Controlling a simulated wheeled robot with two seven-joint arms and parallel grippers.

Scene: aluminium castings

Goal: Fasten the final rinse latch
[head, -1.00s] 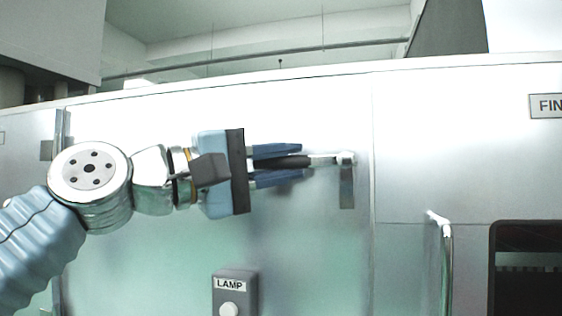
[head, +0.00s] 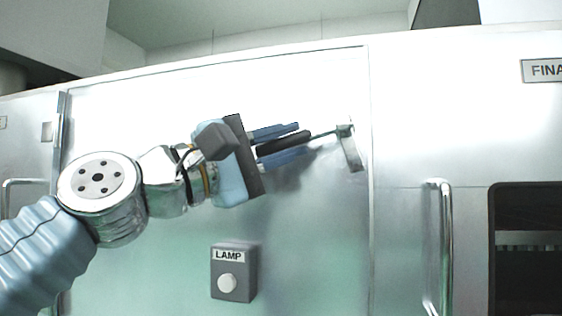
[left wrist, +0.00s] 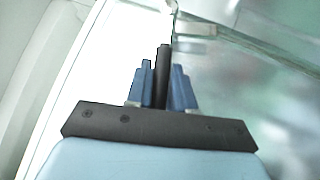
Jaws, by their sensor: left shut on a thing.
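The latch (head: 347,148) sits near the right edge of a large pale door panel in the head view. Its lever has a thin metal rod and a black grip (head: 284,143). The blue fingers of my left gripper (head: 281,144) are shut around the black grip. The lever slants up to the right toward its pivot, and the latch's short metal plate is tilted. The left wrist view also shows the black grip (left wrist: 163,75) between the fingers. A sign (head: 545,70) at the right edge is cut off and reads "FINA". My right gripper is out of view.
A grey box marked LAMP with a round button (head: 228,283) is on the panel below my left gripper. A vertical metal handle (head: 443,245) and a dark opening (head: 527,250) are to the right. Another handle (head: 8,195) is at the far left.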

